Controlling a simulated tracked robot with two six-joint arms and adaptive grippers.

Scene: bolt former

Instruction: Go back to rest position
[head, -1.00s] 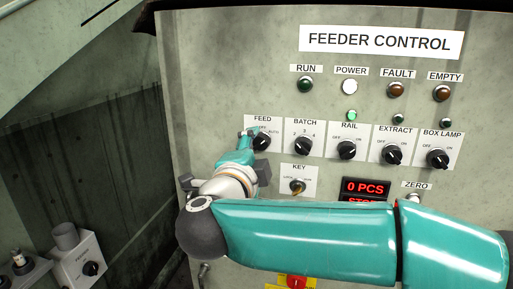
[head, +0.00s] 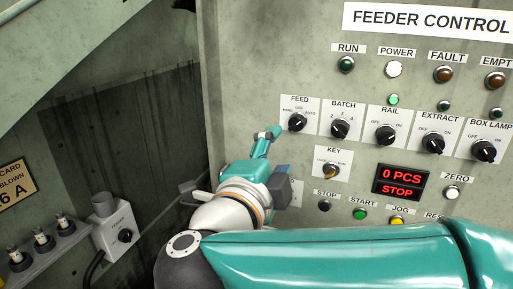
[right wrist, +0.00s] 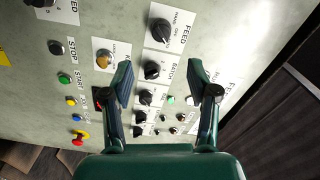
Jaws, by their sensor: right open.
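My right gripper (head: 268,133) is in front of the feeder control panel (head: 240,60), left of and below the FEED knob (head: 297,122). It is empty and apart from the knob. In the right wrist view the two fingers (right wrist: 167,88) stand wide apart with the panel behind them, and the FEED knob (right wrist: 161,30) shows above them. In the head view the FEED knob is black with a white pointer line on a white plate. My left gripper is out of view.
The panel has several knobs, such as BATCH (head: 340,129), a KEY switch (head: 331,170) and a red display (head: 402,182) reading 0 PCS and STOP. A grey box with a knob (head: 116,229) and several fuses (head: 42,240) are at the lower left.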

